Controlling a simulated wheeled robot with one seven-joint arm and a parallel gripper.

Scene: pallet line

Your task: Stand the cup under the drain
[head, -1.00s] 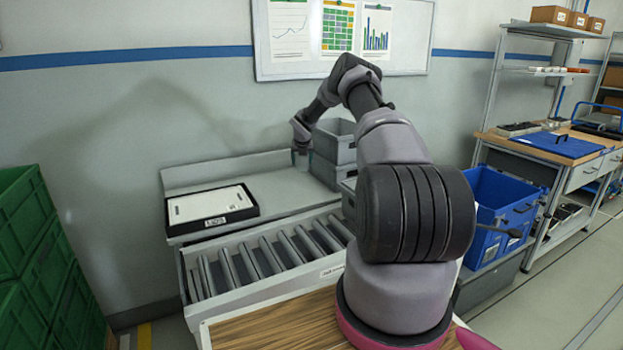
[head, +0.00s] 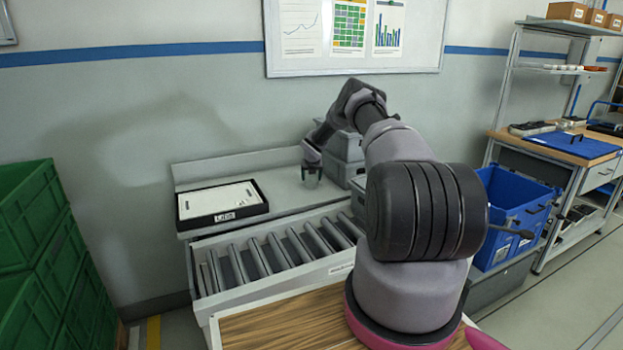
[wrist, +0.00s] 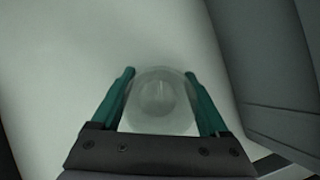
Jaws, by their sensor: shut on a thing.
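A clear, see-through cup (wrist: 158,100) sits between the two green fingers of my gripper (wrist: 162,82) in the wrist view, which looks down into it. The fingers are shut on its sides. In the head view my gripper (head: 311,174) is over the grey bench (head: 285,188), just left of the stacked grey bins, and the cup is too small there to tell clearly. I cannot tell whether the cup touches the bench. I cannot make out a drain in either view.
Grey bins (head: 350,147) are stacked on the bench right of my gripper; a grey wall also shows at right in the wrist view. A black-edged white tray (head: 222,202) lies on the bench's left. A roller conveyor (head: 285,255) runs in front. Green crates (head: 30,240) stand at far left.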

